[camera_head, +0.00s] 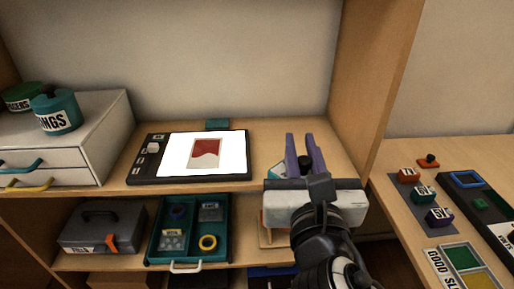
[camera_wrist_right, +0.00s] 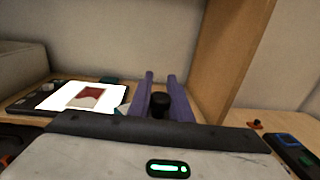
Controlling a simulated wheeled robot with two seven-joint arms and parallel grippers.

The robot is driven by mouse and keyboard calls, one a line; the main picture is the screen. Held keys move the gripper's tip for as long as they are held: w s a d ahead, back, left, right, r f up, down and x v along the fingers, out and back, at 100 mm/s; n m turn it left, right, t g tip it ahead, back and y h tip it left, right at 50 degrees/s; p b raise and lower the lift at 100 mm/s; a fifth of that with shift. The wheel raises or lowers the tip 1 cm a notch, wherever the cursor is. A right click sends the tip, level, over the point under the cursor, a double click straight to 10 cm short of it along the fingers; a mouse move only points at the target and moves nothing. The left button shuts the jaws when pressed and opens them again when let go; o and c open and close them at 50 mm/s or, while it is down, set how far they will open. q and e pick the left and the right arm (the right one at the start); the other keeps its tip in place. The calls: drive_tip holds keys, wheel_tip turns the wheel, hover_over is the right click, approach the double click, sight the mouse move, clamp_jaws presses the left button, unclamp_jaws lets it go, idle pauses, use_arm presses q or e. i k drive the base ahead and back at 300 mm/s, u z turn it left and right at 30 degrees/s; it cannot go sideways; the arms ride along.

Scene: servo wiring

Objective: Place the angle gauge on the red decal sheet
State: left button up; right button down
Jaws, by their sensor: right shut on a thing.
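The red decal sheet (camera_head: 206,153) lies on the bright white face of a black-framed pad on the shelf; it also shows in the wrist view (camera_wrist_right: 91,97). My right gripper (camera_head: 304,158) is to the right of the pad, its purple fingers (camera_wrist_right: 160,98) pointing away. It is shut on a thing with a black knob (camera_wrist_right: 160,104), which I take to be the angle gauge. A pale teal edge (camera_wrist_right: 124,108) beside the left finger seems to belong to it. The gripper body hides the rest. My left gripper is not in view.
The black-framed pad (camera_head: 139,165) has a small teal block (camera_head: 217,124) behind it. A drawer cabinet (camera_head: 112,125) stands at left, a wooden upright (camera_head: 372,80) at right. Below are a toolbox (camera_head: 100,228) and a teal tray (camera_head: 157,244). Small labelled blocks (camera_head: 424,195) sit on the right table.

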sight(207, 152)
drive_tip(key=z, duration=1.25)
drive_tip(key=k, duration=1)
drive_tip(key=u, duration=1.85)
drive_tip(key=i, duration=1)
